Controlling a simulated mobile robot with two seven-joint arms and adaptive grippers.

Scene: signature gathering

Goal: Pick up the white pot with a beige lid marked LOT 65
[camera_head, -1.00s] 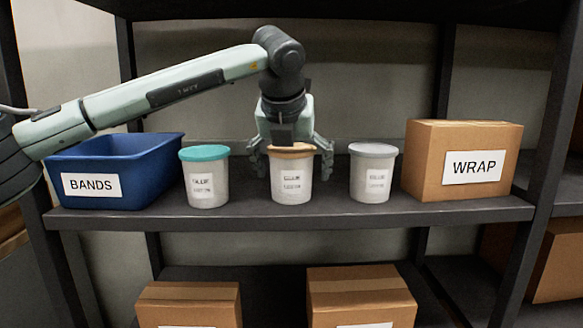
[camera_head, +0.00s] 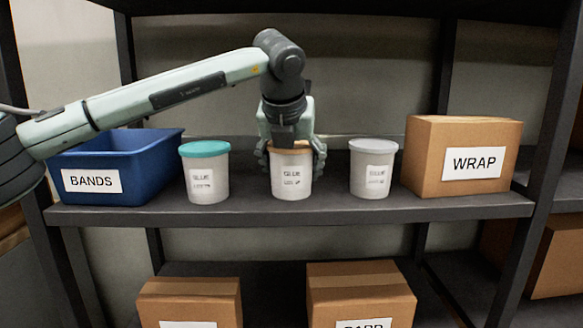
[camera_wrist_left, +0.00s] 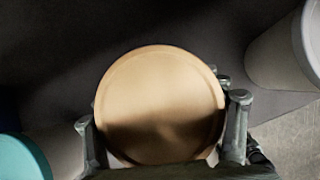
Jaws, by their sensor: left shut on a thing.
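The white pot with a beige lid (camera_head: 291,180) stands upright on the shelf, in the middle of a row of three pots. In the left wrist view the round beige lid (camera_wrist_left: 160,105) fills the middle. My left gripper (camera_head: 291,160) comes down from above and is shut on this pot, with fingers on both sides near the lid. The pot appears to rest on the shelf. My right gripper is not in view.
A teal-lidded pot (camera_head: 206,175) stands to the left and a grey-lidded pot (camera_head: 373,170) to the right, each with a gap. A blue BANDS bin (camera_head: 135,185) and a WRAP carton (camera_head: 425,160) flank them on the dark shelf (camera_head: 330,207). More cartons sit below.

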